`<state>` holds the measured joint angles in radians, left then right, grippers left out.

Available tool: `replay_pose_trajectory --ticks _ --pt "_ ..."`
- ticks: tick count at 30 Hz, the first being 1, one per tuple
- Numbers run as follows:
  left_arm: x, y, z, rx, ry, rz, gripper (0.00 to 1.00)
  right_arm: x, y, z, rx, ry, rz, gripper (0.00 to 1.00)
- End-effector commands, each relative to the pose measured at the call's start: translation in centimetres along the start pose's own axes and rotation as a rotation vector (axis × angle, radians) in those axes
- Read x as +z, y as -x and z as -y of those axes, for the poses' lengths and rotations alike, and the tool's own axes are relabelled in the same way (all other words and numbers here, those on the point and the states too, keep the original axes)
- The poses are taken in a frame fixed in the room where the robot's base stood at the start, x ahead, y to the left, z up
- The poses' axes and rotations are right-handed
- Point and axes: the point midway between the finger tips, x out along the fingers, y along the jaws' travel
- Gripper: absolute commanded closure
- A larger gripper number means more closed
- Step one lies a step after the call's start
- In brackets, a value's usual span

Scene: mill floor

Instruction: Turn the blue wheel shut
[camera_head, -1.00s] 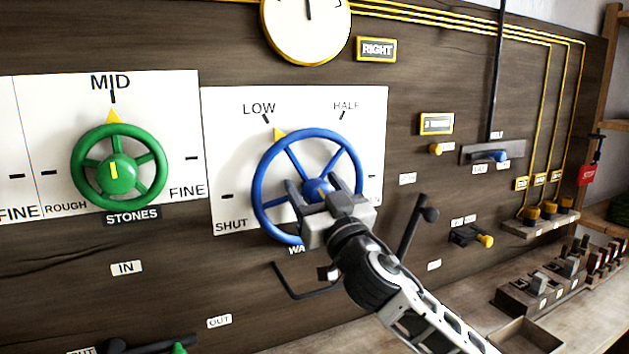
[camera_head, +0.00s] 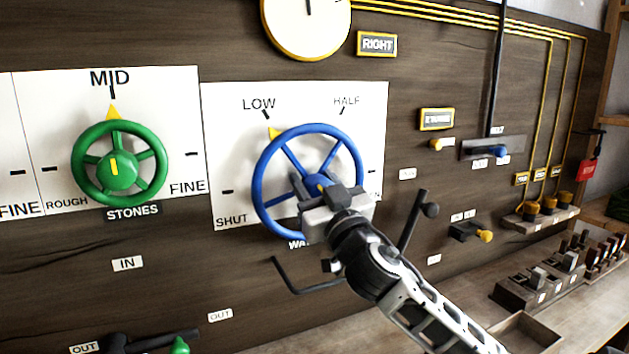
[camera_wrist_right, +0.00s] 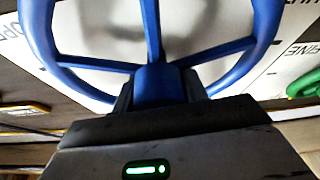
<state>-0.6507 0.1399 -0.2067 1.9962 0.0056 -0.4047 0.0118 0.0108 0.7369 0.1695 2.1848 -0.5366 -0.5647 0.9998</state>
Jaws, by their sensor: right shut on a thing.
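The blue wheel (camera_head: 265,165) is mounted on a white dial plate (camera_head: 230,120) marked SHUT, LOW and HALF. My right gripper (camera_head: 323,192) reaches in from the lower right and is shut on the wheel's central hub. The hub's right side and lower part are hidden behind it. In the right wrist view, the blue hub (camera_wrist_right: 157,85) sits between the fingers, with spokes and rim beyond. My left gripper is not in view.
A green wheel (camera_head: 90,135) labelled STONES is to the left, its pointer at MID. A bent dark rod (camera_head: 284,278) is below the blue wheel. A bench with switches (camera_head: 540,285) is at lower right.

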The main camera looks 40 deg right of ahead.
Motion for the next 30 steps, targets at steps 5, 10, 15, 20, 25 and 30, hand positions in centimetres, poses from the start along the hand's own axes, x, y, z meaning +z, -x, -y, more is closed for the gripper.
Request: replay_pose_trajectory --ticks 5,10,15,20,25,30 --pt "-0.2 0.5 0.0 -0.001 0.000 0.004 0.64 0.0 0.0 0.1 -0.046 0.115 0.002 0.80" --pt "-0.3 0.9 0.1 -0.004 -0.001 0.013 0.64 -0.1 -0.1 0.2 -0.107 0.258 -0.001 0.80" --pt "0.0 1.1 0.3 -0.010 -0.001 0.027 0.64 0.0 0.0 0.3 -0.170 0.410 -0.003 0.80" --pt "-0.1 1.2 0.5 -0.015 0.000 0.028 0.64 0.2 0.1 0.5 -0.229 0.548 -0.005 0.80" --pt "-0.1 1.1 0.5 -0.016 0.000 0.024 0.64 0.3 0.1 0.6 -0.282 0.679 -0.009 0.80" --pt "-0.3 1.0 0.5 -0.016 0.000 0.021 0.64 0.4 0.2 0.7 -0.325 0.783 -0.010 0.80"
